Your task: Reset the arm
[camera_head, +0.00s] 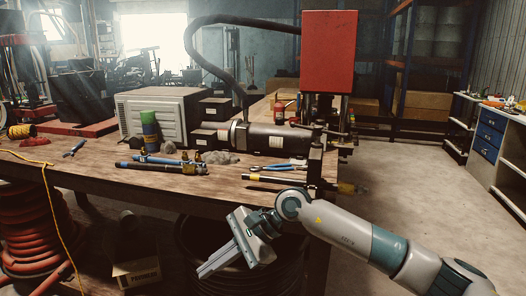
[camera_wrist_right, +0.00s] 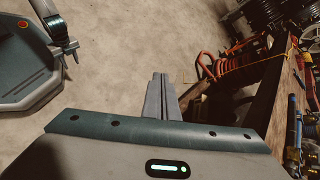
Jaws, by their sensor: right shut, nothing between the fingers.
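My right arm comes in from the lower right of the head view. Its gripper (camera_head: 222,262) hangs in front of the workbench's front edge, below the level of the top, pointing down to the left. In the right wrist view the two fingers (camera_wrist_right: 160,95) lie together, shut, with nothing held. The gripper is apart from the bench and everything on it, with open floor seen beyond the fingers. My left arm does not show in the head view.
The workbench (camera_head: 95,165) carries a red-headed press (camera_head: 329,52), a dark cylinder (camera_head: 275,138), a grey box unit (camera_head: 165,110) and loose tools. Coiled red hose (camera_head: 35,225) and a cardboard box (camera_head: 137,272) stand below. The floor (camera_head: 410,185) at right is clear.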

